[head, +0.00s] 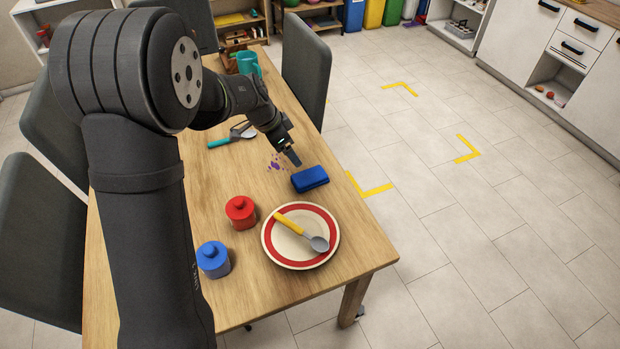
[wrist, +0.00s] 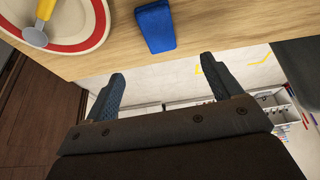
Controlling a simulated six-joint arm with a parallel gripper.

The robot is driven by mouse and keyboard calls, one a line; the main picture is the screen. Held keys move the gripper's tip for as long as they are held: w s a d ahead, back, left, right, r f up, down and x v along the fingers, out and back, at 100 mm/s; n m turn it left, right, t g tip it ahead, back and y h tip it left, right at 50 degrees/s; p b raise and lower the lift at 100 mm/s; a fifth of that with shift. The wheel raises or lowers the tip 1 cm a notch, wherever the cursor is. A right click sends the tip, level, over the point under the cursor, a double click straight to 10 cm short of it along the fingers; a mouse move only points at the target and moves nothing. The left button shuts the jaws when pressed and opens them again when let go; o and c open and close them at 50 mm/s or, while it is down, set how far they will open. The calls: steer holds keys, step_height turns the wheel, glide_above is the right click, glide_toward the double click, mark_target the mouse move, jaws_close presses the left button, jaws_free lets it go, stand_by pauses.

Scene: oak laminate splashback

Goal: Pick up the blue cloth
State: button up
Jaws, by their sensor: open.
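The blue cloth (head: 310,179) is a folded, block-like bundle lying on the wooden table near its right edge, just behind the plate. It also shows at the top of the wrist view (wrist: 155,28), apart from the fingers. My gripper (head: 292,156) is above the table, a little behind and left of the cloth in the head view. In the wrist view my gripper (wrist: 163,79) has its two fingers wide apart with nothing between them. One finger is mostly hidden in the head view.
A red-rimmed plate (head: 270,254) holds a yellow-handled spoon (head: 301,231). Purple specks (head: 274,163) lie beside the cloth. A teal-handled utensil (head: 220,143) and teal mug (head: 248,63) are farther back. A grey chair (head: 304,73) stands behind.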

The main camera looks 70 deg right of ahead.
glide_above(309, 175)
steer(key=w+a, duration=0.2)
step_height(309, 175, down, 9)
steer(key=shift+s+d+f, duration=0.1)
steer(key=shift+s+x, duration=0.1)
steer(key=shift+x, duration=1.2)
steer(key=shift+s+x, duration=0.15)
steer(key=shift+x, duration=1.15)
steer(key=c, duration=1.1)
step_height(309, 175, up, 4)
steer(key=shift+r, duration=0.1)
steer(key=s+a+r, duration=0.1)
steer(key=s+r, duration=0.1)
steer(key=s, duration=0.1)
steer(key=s+a+r, duration=0.2)
steer(key=s, duration=0.2)
steer(key=s+a+r, duration=0.1)
steer(key=s+r, duration=0.2)
steer(key=s, duration=0.1)
steer(key=shift+a, duration=0.15)
